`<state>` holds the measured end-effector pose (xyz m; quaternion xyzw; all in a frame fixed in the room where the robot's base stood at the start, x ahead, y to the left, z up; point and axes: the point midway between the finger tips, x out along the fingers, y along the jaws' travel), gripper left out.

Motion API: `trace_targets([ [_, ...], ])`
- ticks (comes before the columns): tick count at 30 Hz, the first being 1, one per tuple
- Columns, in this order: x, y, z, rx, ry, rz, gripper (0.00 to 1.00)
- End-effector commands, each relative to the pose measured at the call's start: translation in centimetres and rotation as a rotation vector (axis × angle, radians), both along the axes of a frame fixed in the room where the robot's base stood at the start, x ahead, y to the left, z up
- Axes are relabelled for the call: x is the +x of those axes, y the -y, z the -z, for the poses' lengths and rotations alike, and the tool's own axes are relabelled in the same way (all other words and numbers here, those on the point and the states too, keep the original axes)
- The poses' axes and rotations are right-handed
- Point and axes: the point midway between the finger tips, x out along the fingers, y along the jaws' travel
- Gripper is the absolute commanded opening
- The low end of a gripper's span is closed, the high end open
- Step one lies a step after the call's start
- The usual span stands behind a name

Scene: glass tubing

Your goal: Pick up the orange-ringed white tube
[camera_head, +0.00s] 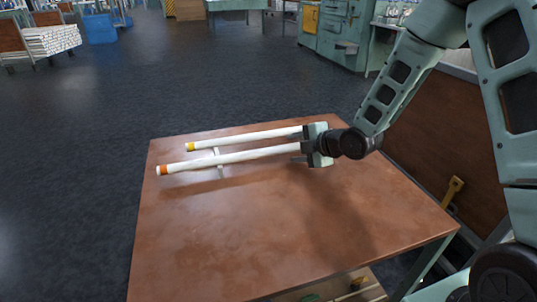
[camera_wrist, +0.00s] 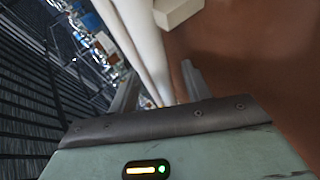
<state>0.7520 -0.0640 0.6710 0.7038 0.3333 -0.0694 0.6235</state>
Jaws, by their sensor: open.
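The orange-ringed white tube (camera_head: 240,156) lies nearly level above the table, its orange ring near its left end. A second white tube with a yellow ring (camera_head: 245,135) runs beside it on the far side. My gripper (camera_head: 302,146) is open at the right ends of both tubes, and its body hides those ends. In the wrist view, long white tubing (camera_wrist: 148,40) runs down toward the space between the open fingers of my gripper (camera_wrist: 160,78). I cannot tell which tube lies between the fingers, or whether they touch it.
A small pale support (camera_head: 219,164) stands under the tubes near their left part. The brown table (camera_head: 230,235) is bare in front of them. A blue bin (camera_head: 99,29), a cart of white tubing (camera_head: 52,40) and green cabinets (camera_head: 334,35) stand far behind on dark floor.

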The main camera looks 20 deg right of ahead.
Motion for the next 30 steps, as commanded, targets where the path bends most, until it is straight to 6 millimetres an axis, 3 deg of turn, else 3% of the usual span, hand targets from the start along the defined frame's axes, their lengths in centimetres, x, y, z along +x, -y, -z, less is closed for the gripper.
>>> trace_targets([
  [7,0.1,0.0,0.0,0.0,0.0,0.0,0.46],
  [12,0.1,0.0,0.1,0.0,0.0,0.0,0.0],
  [22,0.1,0.0,-0.4,0.0,0.001,0.0,0.0],
  [30,0.1,0.0,-5.2,-0.003,0.005,-0.001,0.0],
])
